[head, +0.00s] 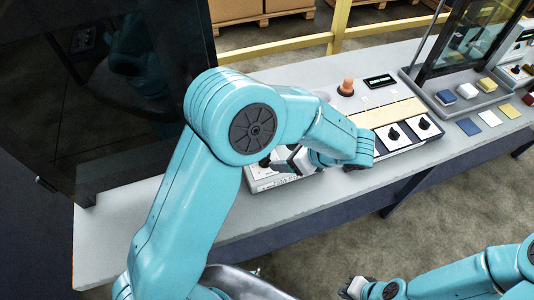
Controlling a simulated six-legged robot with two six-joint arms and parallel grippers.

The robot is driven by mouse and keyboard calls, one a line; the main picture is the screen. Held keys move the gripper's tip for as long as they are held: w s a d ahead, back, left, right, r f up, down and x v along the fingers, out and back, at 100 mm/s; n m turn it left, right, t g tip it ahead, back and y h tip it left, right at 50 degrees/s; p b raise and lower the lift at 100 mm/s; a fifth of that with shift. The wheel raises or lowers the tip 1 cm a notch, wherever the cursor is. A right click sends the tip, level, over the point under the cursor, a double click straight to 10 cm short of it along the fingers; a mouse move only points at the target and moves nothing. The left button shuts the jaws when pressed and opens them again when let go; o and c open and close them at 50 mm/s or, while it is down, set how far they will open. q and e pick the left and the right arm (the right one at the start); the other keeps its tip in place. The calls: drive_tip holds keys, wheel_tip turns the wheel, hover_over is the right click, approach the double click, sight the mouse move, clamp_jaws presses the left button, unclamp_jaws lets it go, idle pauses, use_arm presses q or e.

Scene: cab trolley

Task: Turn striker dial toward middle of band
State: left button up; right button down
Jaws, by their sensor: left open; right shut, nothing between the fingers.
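Two black dials, one on the left (394,133) and one on the right (424,122), sit on white plates on the bench's control panel. I cannot tell which dial is the striker dial, and I cannot read any band mark. A white box front (262,183) with small dark print shows left of them, partly behind my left arm. My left gripper (274,162) is open over this box, left of the two dials and apart from them. What lies between its fingers is hard to make out. My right gripper (350,288) is shut and empty, low in front of the bench.
An orange knob (346,87) and a dark display (379,81) stand behind a cream strip (388,113). A glass-fronted stand (470,50) with coloured blocks is at right. A large dark panel (90,90) stands at left. The bench's front right edge is clear.

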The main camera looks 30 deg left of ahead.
use_arm(q)
drive_tip(key=x, duration=0.8)
drive_tip(key=shift+p, duration=0.35)
drive_tip(key=shift+d, duration=0.1)
drive_tip(key=c, duration=1.1)
